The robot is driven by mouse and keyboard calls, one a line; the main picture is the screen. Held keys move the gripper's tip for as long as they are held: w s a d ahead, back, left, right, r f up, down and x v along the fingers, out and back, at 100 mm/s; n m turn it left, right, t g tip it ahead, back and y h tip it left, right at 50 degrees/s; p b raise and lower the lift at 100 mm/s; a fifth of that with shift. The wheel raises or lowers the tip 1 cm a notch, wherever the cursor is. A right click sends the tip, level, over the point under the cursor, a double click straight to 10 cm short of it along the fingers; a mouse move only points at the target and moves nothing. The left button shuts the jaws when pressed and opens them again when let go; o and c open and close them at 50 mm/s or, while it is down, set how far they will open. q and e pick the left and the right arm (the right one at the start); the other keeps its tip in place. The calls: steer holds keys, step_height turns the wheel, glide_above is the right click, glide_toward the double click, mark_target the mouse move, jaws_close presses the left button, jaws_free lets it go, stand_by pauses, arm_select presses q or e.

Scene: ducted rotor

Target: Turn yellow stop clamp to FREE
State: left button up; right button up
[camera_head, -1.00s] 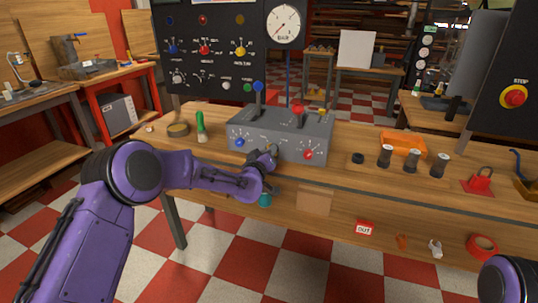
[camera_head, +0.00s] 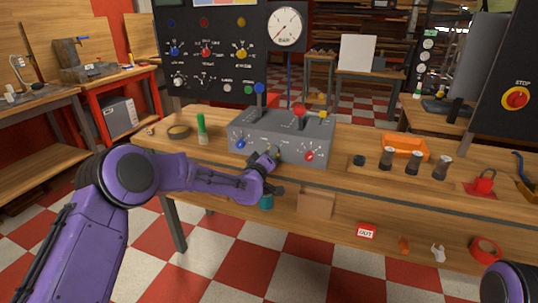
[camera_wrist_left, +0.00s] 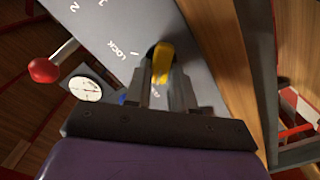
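The yellow stop clamp (camera_wrist_left: 162,62) shows in the left wrist view on the grey face of the console, beside the printed word LOCK. A second label next to it is partly covered by my finger. My left gripper (camera_wrist_left: 164,72) has its two fingertips on either side of the yellow clamp, very close to it. I cannot tell whether both fingers press on it. In the head view my left gripper (camera_head: 275,157) is at the front face of the grey console (camera_head: 290,130), and it hides the clamp. My right gripper is out of view.
A blue knob (camera_head: 241,144) and a red knob (camera_head: 309,156) flank my gripper on the console front. A red-knobbed lever (camera_wrist_left: 43,70) rises nearby. A green-handled tool (camera_head: 201,128) stands left; an orange bin (camera_head: 404,146) and dark cylinders stand right.

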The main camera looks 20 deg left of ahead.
arm_select(q)
steer(key=o, duration=0.3)
steer(key=s, duration=1)
steer(key=shift+s+a+b, duration=0.15)
steer(key=shift+s+b, duration=0.15)
steer(key=s+a+f+g+y+p, duration=0.25)
steer(key=s+f+g, duration=0.55)
steer(key=s+f, duration=1.1)
steer(key=s+a+f+g+p, duration=0.1)
steer(key=s+f+g, duration=0.1)
steer(key=s, duration=0.6)
steer(key=s+a+f+m+g+y+p, duration=0.1)
steer(key=s+f, duration=0.3)
steer(key=s, duration=0.5)
steer(key=s+a+f+m+g+p, duration=0.1)
steer(key=s+a+f+g+p, duration=0.1)
steer(key=s, duration=0.7)
steer(key=shift+a+f+g+p, duration=0.35)
steer(key=shift+f+g, duration=0.2)
steer(key=shift+g, duration=0.35)
